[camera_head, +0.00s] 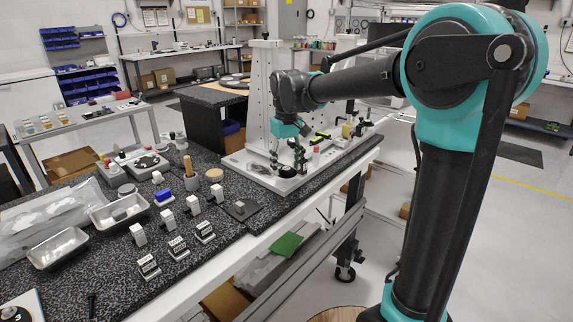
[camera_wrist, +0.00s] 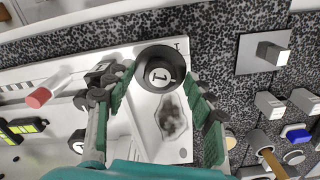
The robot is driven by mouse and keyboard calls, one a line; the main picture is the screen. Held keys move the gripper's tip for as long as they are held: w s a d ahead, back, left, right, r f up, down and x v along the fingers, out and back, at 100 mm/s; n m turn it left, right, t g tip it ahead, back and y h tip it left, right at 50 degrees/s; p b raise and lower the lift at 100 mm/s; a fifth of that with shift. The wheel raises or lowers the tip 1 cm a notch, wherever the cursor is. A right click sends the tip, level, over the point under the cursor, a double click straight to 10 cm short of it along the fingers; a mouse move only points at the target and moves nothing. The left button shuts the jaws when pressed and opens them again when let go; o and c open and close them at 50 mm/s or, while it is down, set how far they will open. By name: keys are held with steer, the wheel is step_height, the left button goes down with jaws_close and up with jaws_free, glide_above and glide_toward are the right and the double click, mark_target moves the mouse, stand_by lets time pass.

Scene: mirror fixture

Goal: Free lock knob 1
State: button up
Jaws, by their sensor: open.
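Lock knob 1 (camera_wrist: 160,72) is a black round knob with a white label marked 1. It sits on a white plate (camera_wrist: 178,148) in the wrist view. In the head view a black round knob (camera_head: 286,171) shows low at the front of the white fixture base, under my gripper (camera_head: 287,159). My gripper in the wrist view (camera_wrist: 160,84) is open, its green and dark fingers on the left and right of the knob. Nothing is held. I cannot tell whether either finger touches the knob or how far above it the tips are.
A tall white upright (camera_head: 260,95) stands behind my gripper. A red-capped tube (camera_wrist: 40,97) and a black-and-yellow item (camera_wrist: 22,129) lie left in the wrist view. A small grey block (camera_wrist: 272,53) and a wooden-handled item (camera_wrist: 271,160) are on the right. Speckled worktop surrounds the fixture.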

steer(key=c, duration=1.2)
steer(key=shift+o, duration=0.2)
steer(key=shift+n, duration=0.3)
steer(key=n, duration=1.3)
steer(key=shift+n, duration=2.2)
